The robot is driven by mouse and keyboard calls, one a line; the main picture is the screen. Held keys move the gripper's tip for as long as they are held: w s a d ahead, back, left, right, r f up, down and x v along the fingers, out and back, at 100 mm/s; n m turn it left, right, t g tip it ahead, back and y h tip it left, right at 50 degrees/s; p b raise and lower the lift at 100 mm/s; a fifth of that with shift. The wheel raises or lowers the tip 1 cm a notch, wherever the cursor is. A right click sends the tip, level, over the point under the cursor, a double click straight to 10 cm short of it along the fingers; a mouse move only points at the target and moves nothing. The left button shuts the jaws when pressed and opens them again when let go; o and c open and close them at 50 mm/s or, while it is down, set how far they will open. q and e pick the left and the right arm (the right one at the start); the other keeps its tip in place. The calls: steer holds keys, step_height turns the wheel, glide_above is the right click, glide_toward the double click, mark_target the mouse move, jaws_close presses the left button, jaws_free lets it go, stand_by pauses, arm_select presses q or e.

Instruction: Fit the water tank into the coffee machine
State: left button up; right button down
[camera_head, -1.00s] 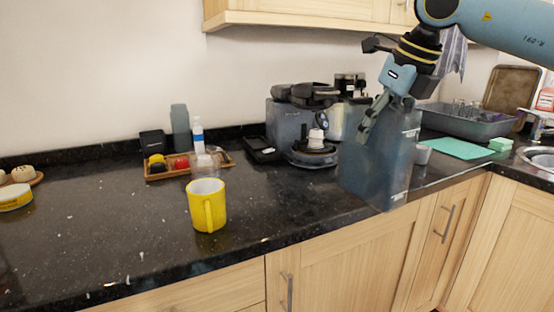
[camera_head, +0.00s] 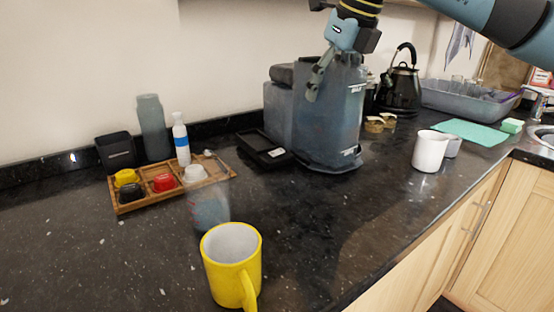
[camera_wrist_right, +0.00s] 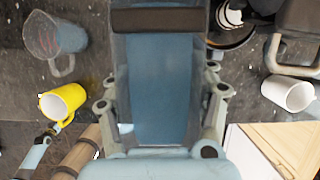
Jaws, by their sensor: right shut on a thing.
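The water tank (camera_head: 338,115) is a tall, translucent blue-grey container. My right gripper (camera_head: 322,72) is shut on its upper part and holds it upright. In the right wrist view the tank (camera_wrist_right: 160,85) fills the middle between the fingers. The coffee machine (camera_head: 282,112) is a grey body with a dark top, directly behind and left of the tank, which hides much of it. I cannot tell whether they touch, or whether the tank's base is on the counter. Part of my left arm seems to show at the lower left of the wrist view; its jaws are unclear.
A black tray (camera_head: 264,150) lies left of the tank. A yellow mug (camera_head: 232,262), a clear jug (camera_head: 208,205) and a wooden pod tray (camera_head: 170,184) stand further left. A white mug (camera_head: 430,150) and a black kettle (camera_head: 402,85) are at right. Counter between the mugs is clear.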

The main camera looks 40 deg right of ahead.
mark_target(322, 136)
steer(key=shift+w+f, duration=0.1)
steer(key=shift+f, duration=0.15)
step_height(322, 136, down, 5)
steer(key=shift+w+f+p, duration=0.15)
steer(key=shift+f+p, duration=0.15)
steer(key=shift+f, duration=0.25)
step_height(322, 136, down, 3)
steer(key=shift+f, duration=0.1)
arm_select(q)
steer(key=shift+s+a+r, duration=0.1)
steer(key=shift+s, duration=0.5)
steer(key=shift+s+a+r, duration=0.1)
steer(key=shift+s, duration=0.5)
arm_select(e)
steer(key=shift+c, duration=1.8)
jaws_free()
steer(key=shift+f, duration=0.1)
